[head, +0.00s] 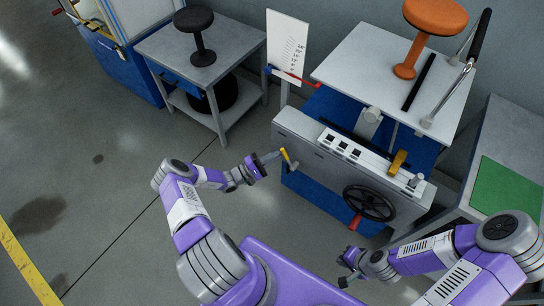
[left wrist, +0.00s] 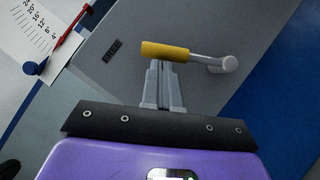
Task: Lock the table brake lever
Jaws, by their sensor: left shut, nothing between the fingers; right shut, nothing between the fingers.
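A lever with a yellow grip (head: 286,156) and a metal arm is on the left part of the machine's grey front face. The left wrist view shows its yellow grip (left wrist: 166,51) lying across the picture, with the metal arm running right to a round pivot (left wrist: 230,63). My left gripper (head: 274,156) is shut and empty. Its fingertips (left wrist: 160,65) are right at the yellow grip; whether they touch it I cannot tell. My right gripper (head: 346,281) is shut and empty, low in front of the machine, apart from the levers.
A second yellow lever (head: 398,162) stands on the machine's top near a row of black switches (head: 342,145). A black handwheel (head: 369,203) with a red handle is on the front. An orange stool (head: 435,16) stands on the white table (head: 360,60). Floor on the left is clear.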

